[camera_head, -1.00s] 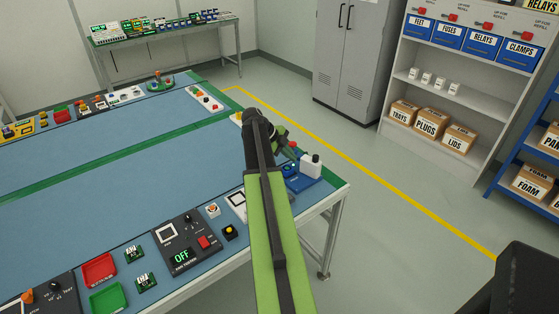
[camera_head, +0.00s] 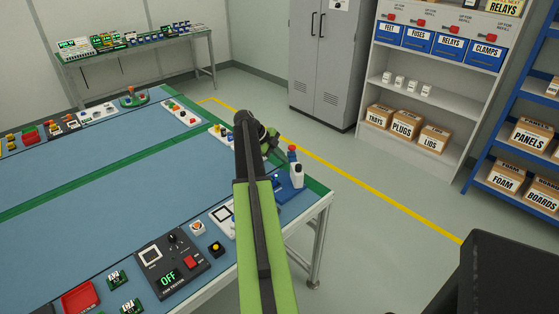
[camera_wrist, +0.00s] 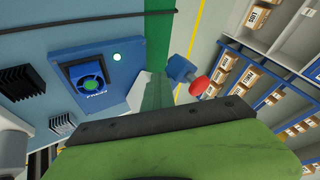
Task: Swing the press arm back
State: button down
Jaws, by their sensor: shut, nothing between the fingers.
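The press fixture has a blue base (camera_head: 290,188) at the near right corner of the table. A white post (camera_head: 297,173) stands on it. The press arm's red knob (camera_head: 292,149) shows just above and behind the post, on a blue part. In the wrist view a fan (camera_wrist: 88,84) lies uncovered on the blue base (camera_wrist: 62,53). There the press arm, a blue block (camera_wrist: 180,69) with a red knob (camera_wrist: 199,86), sits right of the fan, clear of it. My gripper (camera_head: 270,143) is shut and empty, just left of the knob, partly hidden by my arm.
A grey cabinet (camera_head: 325,60) and a shelf of bins (camera_head: 420,95) stand behind, across open floor with a yellow line.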

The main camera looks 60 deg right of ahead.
jog(key=shift+s+d+r, duration=0.1)
jog(key=shift+s+d, duration=0.1)
jog(key=shift+d, duration=0.1)
dwell(0.4)
jog(key=w+a, duration=0.2)
jog(key=shift+w+a, duration=0.15)
jog(key=shift+w, duration=0.15)
jog(key=w+a+r+p, duration=0.1)
jog(key=w+r+p, duration=0.5)
jog(key=r+p, duration=0.2)
jog(key=shift+w, duration=0.4)
jog(key=shift+f, duration=0.1)
